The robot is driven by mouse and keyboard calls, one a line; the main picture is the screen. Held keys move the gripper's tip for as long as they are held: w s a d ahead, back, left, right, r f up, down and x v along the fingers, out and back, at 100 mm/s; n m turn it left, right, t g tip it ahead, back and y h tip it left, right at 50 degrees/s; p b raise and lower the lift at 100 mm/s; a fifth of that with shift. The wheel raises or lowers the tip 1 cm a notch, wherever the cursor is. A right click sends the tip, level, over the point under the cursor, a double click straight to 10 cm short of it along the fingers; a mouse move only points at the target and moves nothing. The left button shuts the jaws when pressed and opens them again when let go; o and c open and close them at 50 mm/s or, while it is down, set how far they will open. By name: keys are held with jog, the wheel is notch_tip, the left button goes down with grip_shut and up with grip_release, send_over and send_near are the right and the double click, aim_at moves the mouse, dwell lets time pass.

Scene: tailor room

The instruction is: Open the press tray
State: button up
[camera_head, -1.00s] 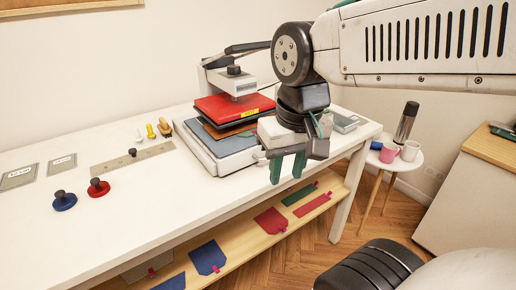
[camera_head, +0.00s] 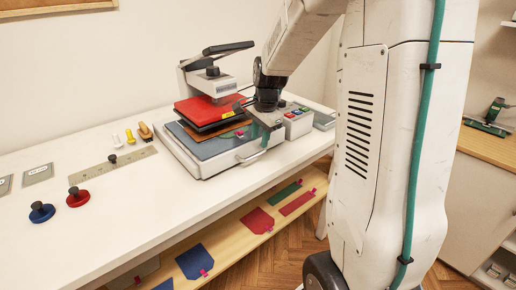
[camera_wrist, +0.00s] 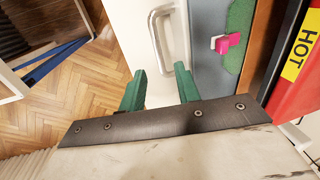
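The press (camera_head: 205,88) stands on the white table with its red upper plate (camera_head: 210,105) above the tray. The tray (camera_head: 200,165) is the low white base with a grey-blue pad, and a pale bar handle (camera_head: 262,148) is on its front right side. In the wrist view the handle (camera_wrist: 156,34) lies just ahead of my gripper's green fingertips (camera_wrist: 159,70). The fingers are apart, and the handle's near end is roughly between the tips; I cannot tell whether they touch it. In the head view my gripper (camera_head: 262,130) is partly hidden at the tray's right side.
A control box (camera_head: 297,122) with coloured buttons stands right of the tray. A green piece with a pink tag (camera_wrist: 228,42) lies on the pad. The red plate's edge bears a HOT label (camera_wrist: 300,52). Blue (camera_head: 42,212) and red (camera_head: 78,196) knobbed discs sit at left.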

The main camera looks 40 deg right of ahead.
aim_at(258, 154)
jog(key=f, duration=0.3)
jog(key=w+f, duration=0.1)
jog(key=f, duration=0.1)
